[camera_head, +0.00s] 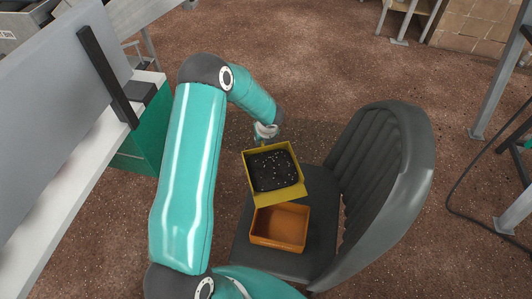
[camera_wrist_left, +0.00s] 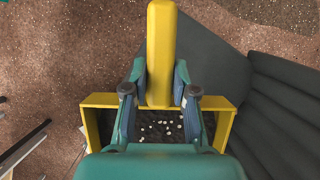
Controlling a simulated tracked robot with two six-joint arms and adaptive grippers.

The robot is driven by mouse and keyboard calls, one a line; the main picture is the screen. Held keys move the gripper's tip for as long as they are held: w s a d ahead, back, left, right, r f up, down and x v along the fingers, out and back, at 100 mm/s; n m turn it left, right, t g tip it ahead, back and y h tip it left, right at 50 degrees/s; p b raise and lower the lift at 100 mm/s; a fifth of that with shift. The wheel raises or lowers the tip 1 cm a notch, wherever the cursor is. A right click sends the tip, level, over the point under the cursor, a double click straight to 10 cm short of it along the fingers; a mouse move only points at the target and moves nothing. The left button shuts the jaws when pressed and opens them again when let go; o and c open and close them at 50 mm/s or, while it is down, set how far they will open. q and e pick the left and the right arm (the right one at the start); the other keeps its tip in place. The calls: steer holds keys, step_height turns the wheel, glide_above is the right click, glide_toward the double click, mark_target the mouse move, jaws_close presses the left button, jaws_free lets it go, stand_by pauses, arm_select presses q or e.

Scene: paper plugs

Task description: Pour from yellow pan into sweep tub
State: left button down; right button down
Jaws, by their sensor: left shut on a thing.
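The yellow pan (camera_head: 299,169) has a dark inside with many small white bits lying on it. My left gripper (camera_head: 264,140) is shut on the pan's yellow handle (camera_wrist_left: 161,45), which runs between both fingers in the wrist view. The pan's flat front lip points toward the orange sweep tub (camera_head: 281,248) and overlaps its far edge in the head view. The tub sits on the chair seat, and its visible inside looks empty. The tub does not show in the wrist view. My right gripper is not in view.
The dark grey chair (camera_head: 390,170) has its tall backrest just right of the pan and tub. A white bench (camera_head: 60,215) with a grey panel and a green box (camera_head: 143,143) stands at left.

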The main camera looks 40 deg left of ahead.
mark_target(266, 151)
arm_select(q)
steer(key=shift+t+y, duration=0.4)
steer(key=shift+y, duration=0.4)
steer(key=f+b, duration=0.2)
steer(key=b, duration=0.3)
steer(key=f+b, duration=0.3)
steer(key=b, duration=0.2)
steer(key=d+f+b, duration=0.1)
steer(key=f+b, duration=0.2)
steer(key=b, duration=0.2)
steer(key=shift+s+f, duration=0.15)
steer(key=shift+f, duration=0.05)
steer(key=shift+s+d+r+t+y, duration=0.15)
steer(key=shift+r+y, duration=0.1)
steer(key=shift+r, duration=0.4)
steer(key=shift+d+r+t+y, duration=0.15)
steer(key=shift+r+y, duration=0.1)
steer(key=shift+r, duration=0.4)
steer(key=shift+s+d+r+t+y, duration=0.15)
steer(key=shift+d+r+y, duration=0.15)
steer(key=shift+r, duration=0.25)
steer(key=shift+s+d+r+t+y, duration=0.15)
steer(key=shift+r+y, duration=0.15)
steer(key=shift+r, duration=0.25)
